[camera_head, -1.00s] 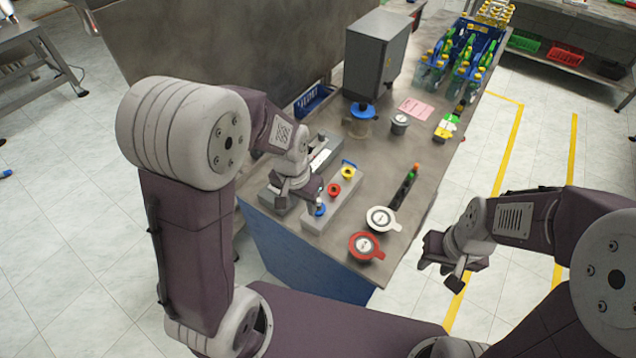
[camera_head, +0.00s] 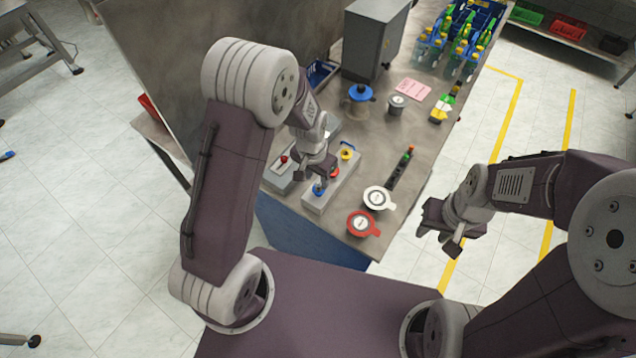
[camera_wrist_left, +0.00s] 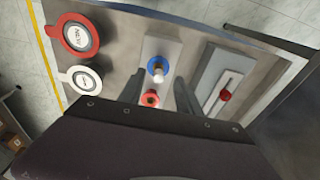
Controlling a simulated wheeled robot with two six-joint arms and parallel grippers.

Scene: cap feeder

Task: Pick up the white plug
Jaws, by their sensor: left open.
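A small white plug (camera_wrist_left: 157,73) stands in a blue ring (camera_wrist_left: 154,63) on a light grey block (camera_wrist_left: 166,48) in the left wrist view. My left gripper (camera_wrist_left: 158,85) is open, with its dark fingers on either side of the block around the blue and red rings. In the head view my left gripper (camera_head: 318,176) hangs over the same block, close to the blue ring (camera_head: 319,190), and hides the plug. My right gripper (camera_head: 440,232) is off the table's right side; its fingers show too poorly to judge.
A red ring (camera_wrist_left: 151,99) and a yellow ring (camera_head: 347,154) share the block. A red-knobbed fixture (camera_wrist_left: 226,97) lies beside it. A grey box (camera_head: 372,42) stands behind.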

